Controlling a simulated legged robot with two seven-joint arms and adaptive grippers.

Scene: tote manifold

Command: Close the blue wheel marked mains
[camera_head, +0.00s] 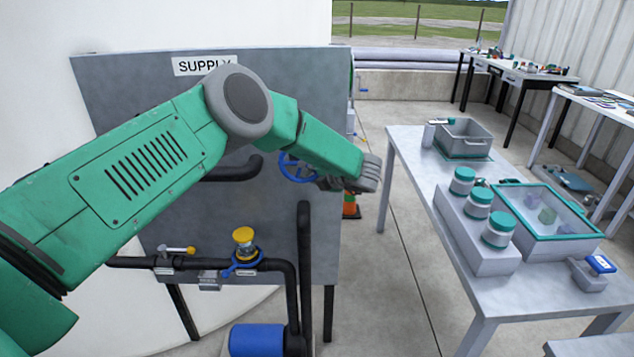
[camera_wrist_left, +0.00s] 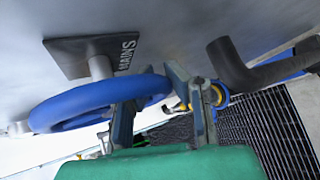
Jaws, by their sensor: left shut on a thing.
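The blue wheel (camera_head: 295,170) is mounted on the front of the grey supply panel (camera_head: 130,85), partly behind my left arm in the head view. In the left wrist view the blue wheel (camera_wrist_left: 80,108) is close, on a pale stem beside a dark plate (camera_wrist_left: 75,55) marked MAINS. My left gripper (camera_head: 322,182) is at the wheel's right side. In the wrist view the left gripper (camera_wrist_left: 162,98) has its two fingers on either side of the rim, shut on it. My right gripper is not in view.
A table (camera_head: 410,150) with jars and bins stands to the right. Concrete floor (camera_head: 385,270) between is clear.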

